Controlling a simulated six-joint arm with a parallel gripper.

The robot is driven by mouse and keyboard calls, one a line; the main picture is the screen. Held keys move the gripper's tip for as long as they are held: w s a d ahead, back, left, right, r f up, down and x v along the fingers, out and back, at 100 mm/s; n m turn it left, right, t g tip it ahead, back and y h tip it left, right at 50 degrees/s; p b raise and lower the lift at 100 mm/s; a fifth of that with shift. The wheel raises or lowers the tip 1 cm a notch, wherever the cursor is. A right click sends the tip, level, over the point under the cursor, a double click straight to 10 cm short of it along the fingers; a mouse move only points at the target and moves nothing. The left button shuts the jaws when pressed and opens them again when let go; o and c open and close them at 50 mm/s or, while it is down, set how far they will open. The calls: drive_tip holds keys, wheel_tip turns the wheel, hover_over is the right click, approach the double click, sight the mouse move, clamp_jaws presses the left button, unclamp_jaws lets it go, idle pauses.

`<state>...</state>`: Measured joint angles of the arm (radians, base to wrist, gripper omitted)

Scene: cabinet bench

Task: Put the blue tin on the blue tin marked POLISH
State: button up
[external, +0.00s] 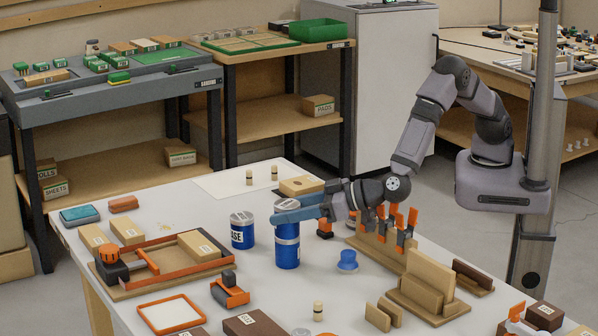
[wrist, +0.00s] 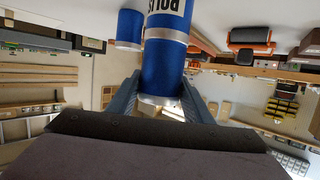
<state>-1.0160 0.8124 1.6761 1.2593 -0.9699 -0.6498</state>
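My gripper (external: 286,210) reaches in from the right, its two fingers on either side of the upper blue tin (wrist: 163,68), near its pale lid. They appear to press against its sides. This tin is upright, directly above the blue tin marked POLISH (external: 287,257), and looks lined up with it. No gap shows between the two. In the wrist view, which is upside down, the POLISH tin's partly cut-off lettering (wrist: 166,6) shows above a silver band. Another blue tin (external: 242,232), its label ending in "SE", stands apart to the left.
A blue spool-like piece (external: 347,262) and a rack with orange clips (external: 385,238) stand to the right. An orange-framed wooden tray (external: 165,262) lies to the left. Wooden blocks (external: 425,283) sit at front right. The bench just in front of the stack is clear.

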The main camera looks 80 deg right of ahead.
drive_tip(key=o, duration=0.4)
drive_tip(key=shift+o, duration=0.2)
drive_tip(key=shift+r, duration=0.1)
drive_tip(key=shift+s+r, duration=0.1)
drive_tip(key=shift+s, duration=0.35)
drive_tip(key=r, duration=0.2)
drive_tip(key=s+r, duration=0.1)
drive_tip(key=r, duration=0.1)
drive_tip(key=s+r+b, duration=0.1)
drive_tip(key=r, duration=0.1)
drive_tip(key=shift+d+r, duration=0.1)
drive_tip(key=shift+r, duration=0.8)
